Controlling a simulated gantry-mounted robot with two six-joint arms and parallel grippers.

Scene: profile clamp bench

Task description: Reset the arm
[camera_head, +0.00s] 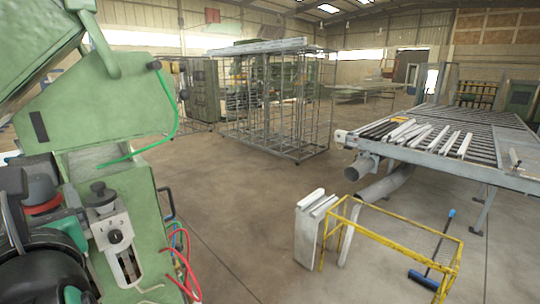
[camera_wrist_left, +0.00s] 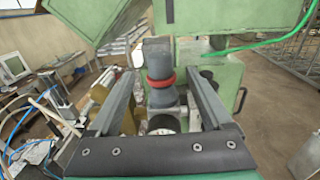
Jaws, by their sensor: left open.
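My left gripper (camera_wrist_left: 161,80) shows in the left wrist view with its two grey fingers spread wide apart. A grey clamp cylinder with a red ring (camera_wrist_left: 161,80) stands upright on the green machine (camera_wrist_left: 230,78) and appears between the fingers. I see no contact with either finger. In the head view the same red-ringed clamp (camera_head: 41,197) is at the lower left, partly behind dark and green parts that look like my left arm's end. The green machine (camera_head: 95,115) fills the left side there. My right gripper is in neither view.
A black-knobbed bracket (camera_head: 113,236) and red and blue hoses (camera_head: 182,265) sit on the machine's near side. A yellow frame (camera_head: 400,245) and a blue broom (camera_head: 425,280) stand lower right. A roller table (camera_head: 450,130) holds profiles. The floor between is open.

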